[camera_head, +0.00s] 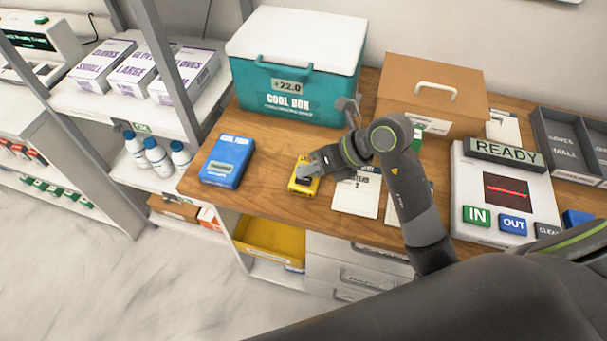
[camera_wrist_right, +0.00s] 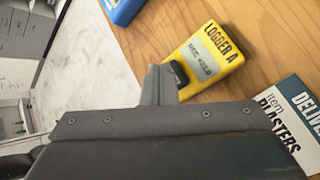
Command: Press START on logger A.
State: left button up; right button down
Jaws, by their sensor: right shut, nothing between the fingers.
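Logger A (camera_head: 303,187) is a small yellow box on the wooden bench, between the blue device and the white paper slips. In the right wrist view, logger A (camera_wrist_right: 209,52) shows its name and a pale display that seems to read REC and +22.0. A dark button (camera_wrist_right: 179,73) sits at its end nearest my fingers. My right gripper (camera_head: 309,173) is shut and empty over the logger. In the right wrist view its fingertips (camera_wrist_right: 162,82) are at the dark button; I cannot tell whether they touch or press it. My left gripper is out of view.
A blue device (camera_head: 227,160) lies left of the logger. A teal cool box (camera_head: 290,95) reading +22.0 and a brown box (camera_head: 430,95) stand behind. A white READY unit (camera_head: 500,190) is on the right. Paper slips (camera_head: 357,195) lie close beside the logger.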

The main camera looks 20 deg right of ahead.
aim_at(309, 181)
jog(key=shift+r, duration=0.1)
notch_tip(309, 181, up, 5)
jog(key=p, duration=0.4)
dwell(0.3)
dwell(0.8)
